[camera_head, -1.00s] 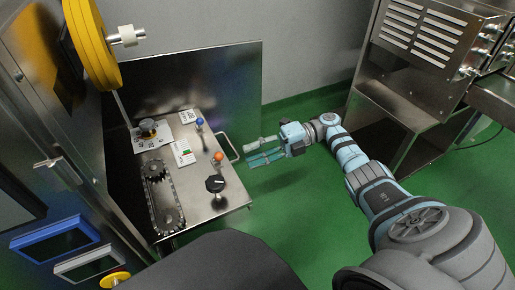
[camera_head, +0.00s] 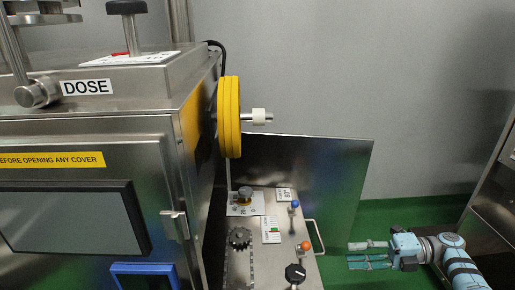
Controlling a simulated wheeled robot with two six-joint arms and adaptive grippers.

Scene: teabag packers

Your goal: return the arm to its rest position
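My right arm (camera_head: 455,262) comes in from the lower right corner, in grey and light blue. My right gripper (camera_head: 366,254) points left, with its two fingers apart and nothing between them. It is over the green floor, to the right of the steel control shelf (camera_head: 267,262) and its pull handle (camera_head: 316,238). A small gap shows between the fingertips and the handle. My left arm and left gripper are not in view.
The shelf bears an orange knob (camera_head: 304,246), a blue knob (camera_head: 295,204), a black knob (camera_head: 295,273) and a chain sprocket (camera_head: 240,238). A steel cabinet labelled DOSE (camera_head: 87,87) fills the left. A yellow wheel (camera_head: 229,117) projects from it. Green floor (camera_head: 415,213) lies behind the gripper.

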